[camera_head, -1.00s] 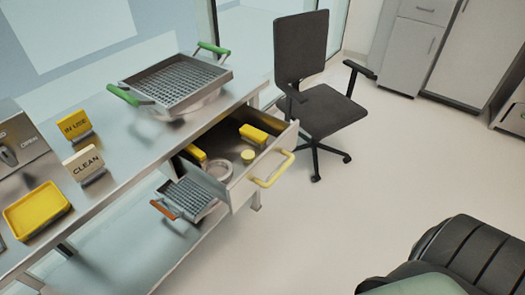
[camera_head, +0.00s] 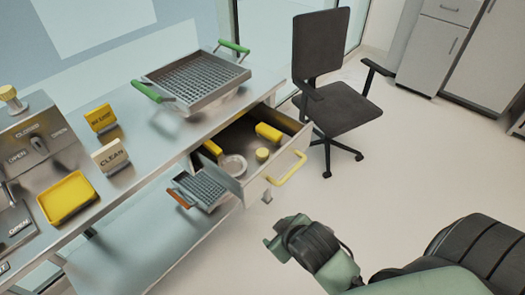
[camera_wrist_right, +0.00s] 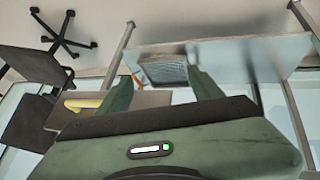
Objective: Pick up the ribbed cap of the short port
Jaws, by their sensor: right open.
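A yellow ribbed cap (camera_head: 8,93) shows at the far left edge of the head view, on top of a metal device (camera_head: 40,145) marked OPEN and CLOSED. I cannot tell whether it is on the short port. A small round yellow piece (camera_head: 262,155) lies in the open drawer (camera_head: 255,185). My right gripper (camera_head: 278,241) is in front of the drawer over the floor, well away from the ribbed cap. In the right wrist view its two green fingers (camera_wrist_right: 160,75) are apart with nothing between them. My left gripper is not in view.
The bench holds a basket with green handles (camera_head: 195,80), a yellow tray (camera_head: 66,198) and CLEAN (camera_head: 110,156) and IN USE (camera_head: 100,118) signs. The drawer sticks out with its yellow handle (camera_head: 288,170). A chair (camera_head: 335,95) stands behind. Floor in front is clear.

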